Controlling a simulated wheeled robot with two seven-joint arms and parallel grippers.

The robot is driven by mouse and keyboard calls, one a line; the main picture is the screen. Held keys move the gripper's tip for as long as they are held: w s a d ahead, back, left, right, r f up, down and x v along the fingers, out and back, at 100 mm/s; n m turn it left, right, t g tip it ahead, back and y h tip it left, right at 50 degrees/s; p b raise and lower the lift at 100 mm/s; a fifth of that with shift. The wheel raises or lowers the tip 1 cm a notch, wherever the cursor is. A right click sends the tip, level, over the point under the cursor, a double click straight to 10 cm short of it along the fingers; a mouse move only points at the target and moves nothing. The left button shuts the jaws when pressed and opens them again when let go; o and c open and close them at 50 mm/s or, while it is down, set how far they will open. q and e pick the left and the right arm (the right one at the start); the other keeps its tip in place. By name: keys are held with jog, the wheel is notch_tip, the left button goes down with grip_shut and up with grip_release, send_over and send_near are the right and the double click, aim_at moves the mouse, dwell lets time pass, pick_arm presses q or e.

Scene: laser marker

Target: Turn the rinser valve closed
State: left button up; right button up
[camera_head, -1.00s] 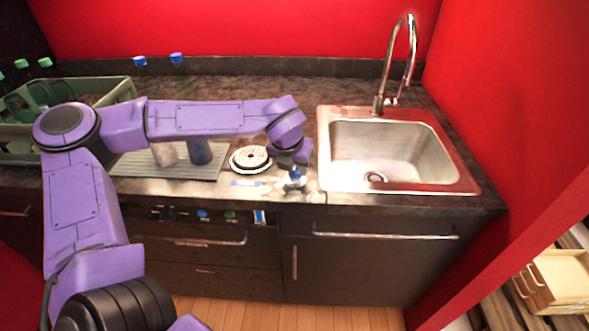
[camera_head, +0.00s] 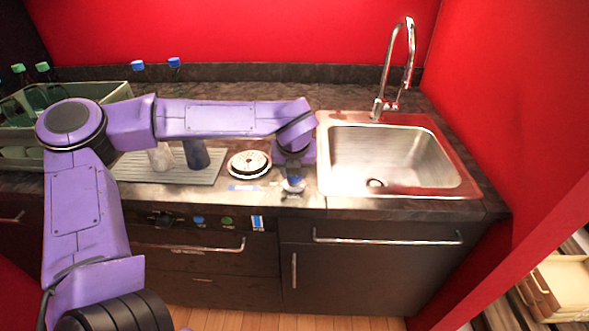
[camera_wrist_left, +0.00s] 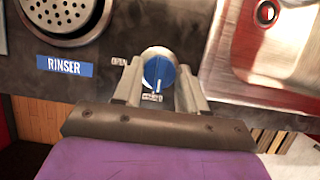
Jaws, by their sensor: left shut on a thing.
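The rinser valve's blue round knob (camera_wrist_left: 159,72) sits on the counter beside the blue RINSER label (camera_wrist_left: 65,66). In the head view the knob (camera_head: 293,184) is partly hidden under my left wrist. My left gripper (camera_wrist_left: 157,76) reaches down over the valve and is shut on the knob, with one finger on each side of it. In the head view my left gripper (camera_head: 292,178) stands just left of the sink. The round perforated rinser (camera_head: 249,164) lies left of the valve, and its edge shows in the wrist view (camera_wrist_left: 70,14). My right gripper is not in view.
The steel sink (camera_head: 395,160) with its tall faucet (camera_head: 410,60) is right of the valve. Bottles stand on a grey ribbed mat (camera_head: 135,168) to the left, near a green crate (camera_head: 118,95). Controls (camera_head: 205,221) line the cabinet front below.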

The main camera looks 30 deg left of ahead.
pick_arm(q)
jog(key=o, duration=1)
jog(key=b+v, duration=0.1)
jog(key=v, duration=0.9)
jog(key=shift+r, duration=0.25)
jog(key=shift+d, duration=0.1)
